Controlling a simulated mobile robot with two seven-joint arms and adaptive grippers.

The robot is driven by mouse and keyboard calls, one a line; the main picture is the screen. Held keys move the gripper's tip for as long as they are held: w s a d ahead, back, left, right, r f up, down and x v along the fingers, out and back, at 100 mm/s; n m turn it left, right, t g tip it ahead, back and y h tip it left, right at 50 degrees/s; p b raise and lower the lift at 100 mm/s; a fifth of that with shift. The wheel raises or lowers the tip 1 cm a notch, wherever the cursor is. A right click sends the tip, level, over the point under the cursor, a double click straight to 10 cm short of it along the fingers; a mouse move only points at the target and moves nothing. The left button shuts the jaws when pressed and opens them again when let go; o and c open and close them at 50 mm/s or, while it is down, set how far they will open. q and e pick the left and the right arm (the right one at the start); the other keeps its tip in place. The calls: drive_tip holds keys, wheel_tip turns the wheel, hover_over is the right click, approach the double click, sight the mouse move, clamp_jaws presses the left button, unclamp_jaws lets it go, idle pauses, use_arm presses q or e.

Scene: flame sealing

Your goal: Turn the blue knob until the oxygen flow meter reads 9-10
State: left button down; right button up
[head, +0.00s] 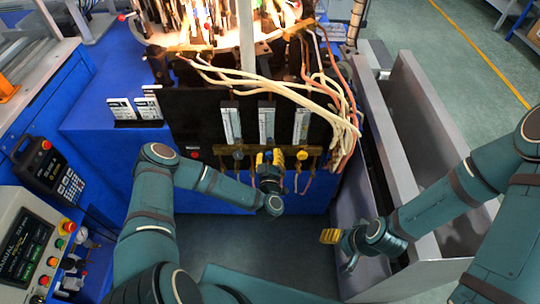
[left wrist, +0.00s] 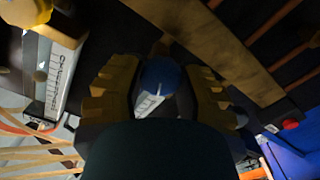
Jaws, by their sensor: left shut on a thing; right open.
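The blue knob (left wrist: 160,77) sits between the two yellow finger pads of my left gripper (head: 268,158) in the left wrist view. My left gripper is shut on it at the front of the black panel. In the head view the gripper mostly hides the knob. The middle flow meter (head: 267,123) stands right above the gripped knob. Part of this meter shows behind the knob in the left wrist view (left wrist: 147,105). Its reading is too small to tell. My right gripper (head: 339,250) is open and empty, low at the right, apart from the panel.
Two other flow meters stand left (head: 231,124) and right (head: 301,124) of the middle one. A yellow knob (head: 301,155) is close on the right. Pale hoses (head: 335,100) hang over the panel. Flames burn above. A grey metal bin (head: 395,150) stands at the right.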

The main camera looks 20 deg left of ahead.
use_arm(q)
drive_tip(key=n, duration=0.3)
drive_tip(key=shift+a+n+b, duration=0.1)
drive_tip(key=shift+n+b, duration=0.2)
drive_tip(key=shift+n, duration=0.1)
drive_tip(key=n+b, duration=0.1)
drive_tip(key=n, duration=0.2)
drive_tip(key=shift+n, duration=0.3)
drive_tip(key=n+b, duration=0.1)
drive_tip(key=n, duration=0.2)
drive_tip(key=shift+f+n, duration=0.1)
drive_tip(key=shift+n, duration=0.2)
drive_tip(key=shift+n+b, duration=0.55)
drive_tip(key=shift+n, duration=1.05)
drive_tip(key=c, duration=0.6)
unclamp_jaws()
